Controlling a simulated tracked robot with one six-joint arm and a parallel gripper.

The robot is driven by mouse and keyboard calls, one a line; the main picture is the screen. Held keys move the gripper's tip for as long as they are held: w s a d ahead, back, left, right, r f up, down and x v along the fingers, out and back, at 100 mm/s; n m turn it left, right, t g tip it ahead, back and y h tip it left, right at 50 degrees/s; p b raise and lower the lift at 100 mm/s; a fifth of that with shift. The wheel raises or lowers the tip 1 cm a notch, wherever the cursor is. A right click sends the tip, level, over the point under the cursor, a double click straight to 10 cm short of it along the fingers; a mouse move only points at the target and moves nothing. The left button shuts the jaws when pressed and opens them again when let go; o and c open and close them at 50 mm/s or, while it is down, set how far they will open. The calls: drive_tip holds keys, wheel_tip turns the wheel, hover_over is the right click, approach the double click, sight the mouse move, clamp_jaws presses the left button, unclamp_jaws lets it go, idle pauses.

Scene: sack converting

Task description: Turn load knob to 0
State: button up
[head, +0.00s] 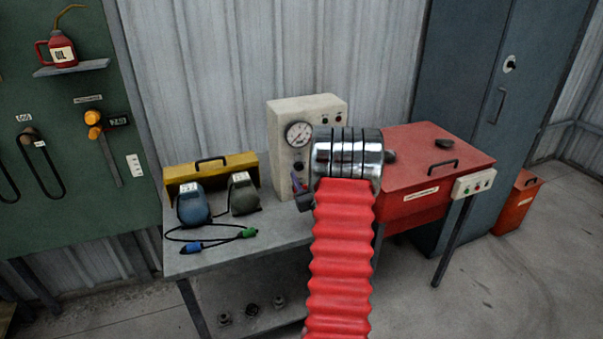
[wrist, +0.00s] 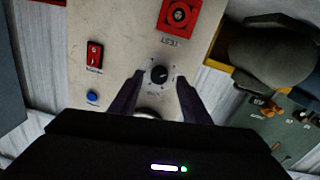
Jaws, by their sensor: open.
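A small black round knob (wrist: 159,74) sits on the beige panel of the test unit (wrist: 125,40) in the wrist view, with scale marks around it. Its label is too small to read, and its pointer setting is unclear. My gripper (wrist: 160,80) is open, with one dark finger on each side of the knob; I cannot tell whether they touch it. In the head view the test unit (head: 305,103) stands on the grey bench with a round gauge (head: 298,134).
The panel also has a red rocker switch (wrist: 95,56), a blue button (wrist: 92,97) and a red square control (wrist: 178,14). A red cabinet (head: 425,170) stands right.

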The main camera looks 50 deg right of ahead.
sight(299, 167)
drive_tip(key=shift+x, duration=1.3)
drive_tip(key=c, duration=1)
